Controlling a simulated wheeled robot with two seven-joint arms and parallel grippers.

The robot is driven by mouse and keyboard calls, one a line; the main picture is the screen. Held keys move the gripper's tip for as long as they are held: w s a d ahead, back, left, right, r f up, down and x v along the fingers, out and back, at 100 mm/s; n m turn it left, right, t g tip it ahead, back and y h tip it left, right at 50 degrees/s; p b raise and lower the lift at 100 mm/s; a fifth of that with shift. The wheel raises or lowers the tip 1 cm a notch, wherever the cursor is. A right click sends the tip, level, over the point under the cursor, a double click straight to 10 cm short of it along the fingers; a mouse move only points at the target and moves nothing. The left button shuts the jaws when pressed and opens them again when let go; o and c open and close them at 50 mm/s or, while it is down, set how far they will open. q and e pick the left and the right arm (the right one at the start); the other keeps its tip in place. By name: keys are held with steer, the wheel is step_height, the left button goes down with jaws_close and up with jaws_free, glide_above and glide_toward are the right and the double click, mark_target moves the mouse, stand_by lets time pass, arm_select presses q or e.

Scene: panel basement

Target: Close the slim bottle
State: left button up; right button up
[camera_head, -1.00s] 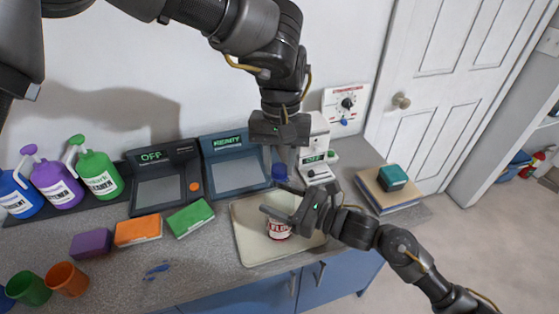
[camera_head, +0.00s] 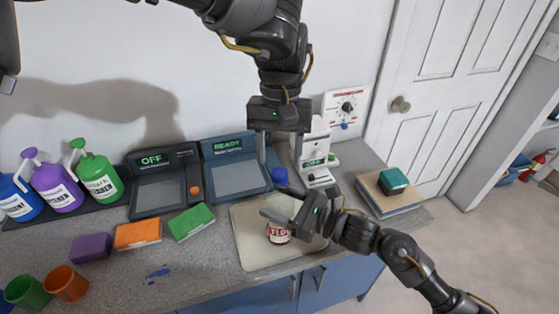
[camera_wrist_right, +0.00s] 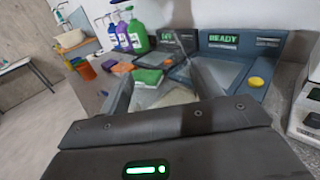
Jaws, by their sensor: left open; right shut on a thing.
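The slim bottle (camera_head: 279,234) shows its pale lower part with a red-lettered label over the cream tray. My right gripper (camera_head: 279,203) crosses in front of it and is shut on it, hiding its middle. A blue cap (camera_head: 280,176) shows just above that gripper, in line with the bottle; I cannot tell how firmly it sits. My left gripper (camera_head: 280,153) is open above the cap, its fingers pointing down, one to each side and empty. In the right wrist view the right fingers (camera_wrist_right: 165,82) show, but no bottle or cap is clear between them.
The cream tray (camera_head: 250,250) lies at the counter's front edge. Behind stand two dark panels (camera_head: 160,190) and a white device (camera_head: 316,160). Books (camera_head: 395,197) lie on the right.

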arm_select(q)
steer(key=shift+r, duration=0.3)
steer(key=shift+f, duration=0.1)
steer(key=shift+c, duration=0.3)
